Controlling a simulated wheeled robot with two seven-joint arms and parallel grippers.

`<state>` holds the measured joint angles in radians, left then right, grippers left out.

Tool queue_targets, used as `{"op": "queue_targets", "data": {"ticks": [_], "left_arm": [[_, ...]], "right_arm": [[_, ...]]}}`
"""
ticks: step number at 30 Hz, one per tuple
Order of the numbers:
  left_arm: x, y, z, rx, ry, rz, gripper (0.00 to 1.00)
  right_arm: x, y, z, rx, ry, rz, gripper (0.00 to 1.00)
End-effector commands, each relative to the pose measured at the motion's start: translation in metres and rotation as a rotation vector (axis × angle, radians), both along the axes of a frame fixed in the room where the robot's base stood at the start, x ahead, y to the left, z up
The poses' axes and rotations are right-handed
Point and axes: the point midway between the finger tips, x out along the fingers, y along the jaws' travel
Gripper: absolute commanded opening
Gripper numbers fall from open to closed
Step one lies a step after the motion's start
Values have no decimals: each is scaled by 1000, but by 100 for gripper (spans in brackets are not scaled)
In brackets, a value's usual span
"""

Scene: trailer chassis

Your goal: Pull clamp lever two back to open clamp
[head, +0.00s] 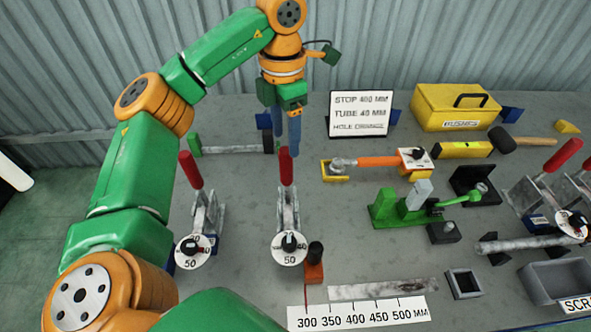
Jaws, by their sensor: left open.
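Two toggle clamps with red-handled levers stand on the left half of the grey bench. The left one's red lever (190,169) stands nearly upright, leaning a little left. The second one's red lever (287,167) stands upright. Each clamp has a white dial marked 50 at its front; the second clamp's dial (290,248) is in plain view. My left gripper (286,151) points down with its blue fingers apart, at the top of the second red lever. The fingers overlap the lever tip in the picture; I cannot tell whether they touch it. My right gripper is not in view.
A white sign (360,113), a yellow box (455,107) and a mallet (520,138) stand at the back. An orange-handled tool (378,161) and a green fixture (400,208) lie right of the second clamp. A ruler strip (358,312) lies in front. More red-levered clamps (563,155) stand far right.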

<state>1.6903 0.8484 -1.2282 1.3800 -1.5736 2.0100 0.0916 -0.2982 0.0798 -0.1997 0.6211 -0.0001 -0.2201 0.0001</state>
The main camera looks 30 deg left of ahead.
Motion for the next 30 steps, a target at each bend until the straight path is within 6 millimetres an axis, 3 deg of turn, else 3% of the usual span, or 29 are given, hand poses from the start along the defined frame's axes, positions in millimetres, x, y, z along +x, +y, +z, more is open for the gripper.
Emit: {"op": "queue_targets", "data": {"ticks": [1, 7, 11, 21, 29, 30], "left_arm": [[0, 0, -17, 0, 0, 0, 66], [0, 0, -40, 0, 0, 0, 66], [-1, 0, -49, 1, 3, 0, 66], [-1, 0, -104, 0, 1, 0, 66], [-1, 0, -108, 0, 0, 0, 66], [-1, 0, -108, 0, 0, 0, 55]], "right_arm": [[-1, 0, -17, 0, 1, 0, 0], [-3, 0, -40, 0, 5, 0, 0], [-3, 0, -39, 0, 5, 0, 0], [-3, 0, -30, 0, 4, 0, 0], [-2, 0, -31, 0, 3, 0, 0], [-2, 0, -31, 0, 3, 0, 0]]}}
